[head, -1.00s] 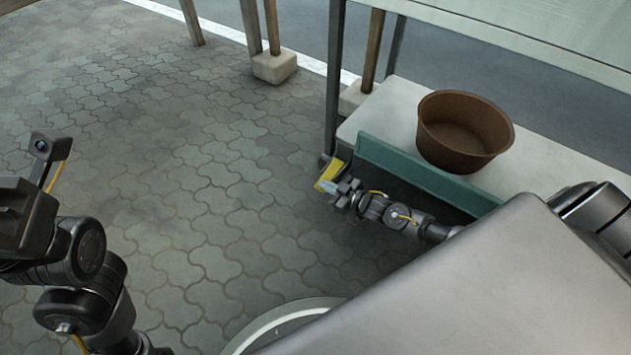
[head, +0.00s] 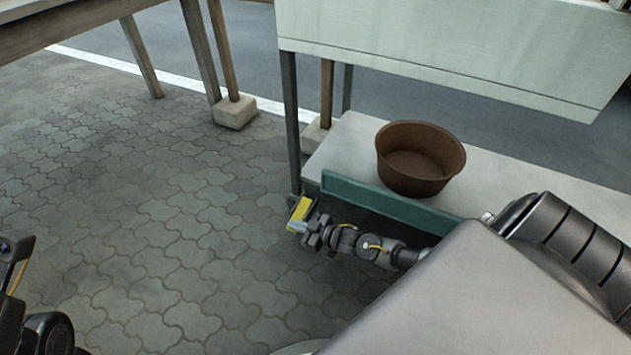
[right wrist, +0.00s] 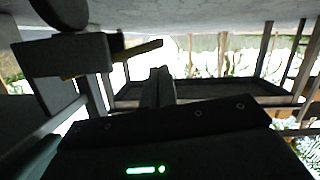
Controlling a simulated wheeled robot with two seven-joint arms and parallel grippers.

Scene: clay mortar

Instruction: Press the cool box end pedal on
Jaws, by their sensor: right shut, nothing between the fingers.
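The cool box (head: 450,55) seems to be the large pale box on dark legs at the top of the head view. A small yellow pedal-like part (head: 300,208) sits low by its near left leg. My right gripper (head: 307,229) is shut and empty, low over the paving right beside the yellow part; I cannot tell whether they touch. Its closed fingers (right wrist: 161,86) show in the right wrist view, near a dark block with a yellowish edge. Only part of my left arm shows at the left edge; its fingers are out of view.
A pale lower shelf (head: 345,145) with a teal front board (head: 385,197) holds a brown bowl (head: 420,160). My right arm passes in front of the board. A wooden table (head: 80,25) stands at the back left. The paving (head: 150,220) on the left is clear.

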